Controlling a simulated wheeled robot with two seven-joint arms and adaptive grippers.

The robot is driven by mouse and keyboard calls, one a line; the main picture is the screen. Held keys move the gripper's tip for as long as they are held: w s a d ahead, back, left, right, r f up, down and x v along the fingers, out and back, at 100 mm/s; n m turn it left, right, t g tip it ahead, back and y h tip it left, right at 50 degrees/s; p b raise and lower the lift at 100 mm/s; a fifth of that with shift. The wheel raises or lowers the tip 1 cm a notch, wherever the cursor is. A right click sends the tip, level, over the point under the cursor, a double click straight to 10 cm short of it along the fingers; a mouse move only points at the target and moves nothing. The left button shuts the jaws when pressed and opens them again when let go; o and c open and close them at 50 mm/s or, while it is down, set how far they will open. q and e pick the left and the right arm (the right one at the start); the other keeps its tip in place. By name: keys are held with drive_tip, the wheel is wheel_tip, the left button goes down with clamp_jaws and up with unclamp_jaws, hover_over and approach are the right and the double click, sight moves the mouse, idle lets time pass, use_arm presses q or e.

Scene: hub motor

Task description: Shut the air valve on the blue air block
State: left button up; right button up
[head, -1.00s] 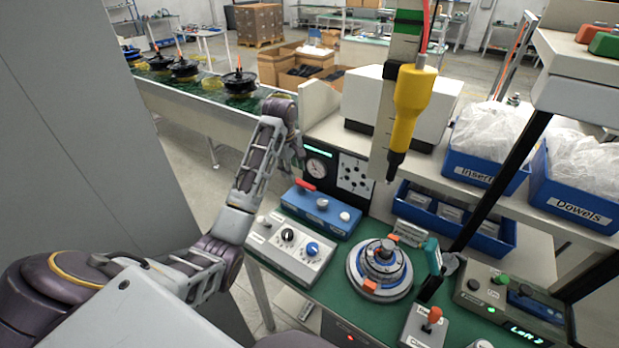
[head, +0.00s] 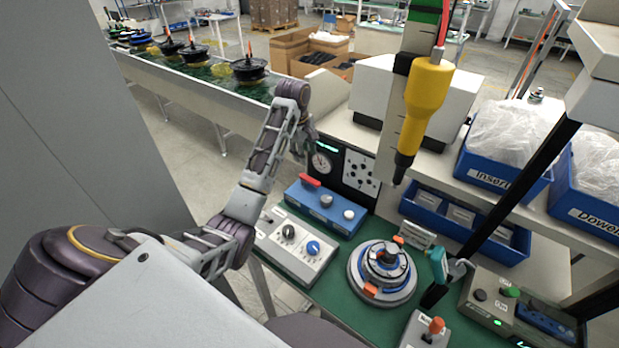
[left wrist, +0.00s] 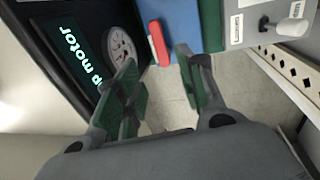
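The blue air block (head: 325,208) stands on the green bench behind the grey control box. Its red valve lever (head: 310,180) is at the left end and looks roughly in line with the block's long side in the head view. My left gripper (head: 303,145) hangs above and behind the lever, near the gauge. In the left wrist view the two green-padded fingers (left wrist: 160,88) are apart with nothing between them. The red lever (left wrist: 159,43) lies just beyond the fingertips, apart from them, on the edge of the blue block (left wrist: 182,20). My right gripper is not in view.
A gauge panel (head: 343,165) stands close behind the block. The grey control box (head: 293,245) is in front, and the hub motor (head: 385,272) on its round fixture is to the right. A yellow screwdriver (head: 425,95) hangs above the bench. A conveyor (head: 150,72) runs behind.

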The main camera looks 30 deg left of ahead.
sight(310, 179)
use_arm(q)
drive_tip(key=shift+w+f, duration=0.15)
drive_tip(key=shift+f, duration=0.2)
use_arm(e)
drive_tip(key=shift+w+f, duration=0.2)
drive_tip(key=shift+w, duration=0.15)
use_arm(q)
drive_tip(key=f, duration=0.3)
drive_tip(key=w+f, duration=0.1)
drive_tip(key=f, duration=0.3)
drive_tip(key=w+f, duration=0.1)
drive_tip(key=f, duration=0.3)
drive_tip(key=shift+d, duration=0.1)
drive_tip(key=shift+w+f, duration=0.15)
drive_tip(key=shift+f, duration=0.8)
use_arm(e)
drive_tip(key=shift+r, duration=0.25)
use_arm(q)
clamp_jaws()
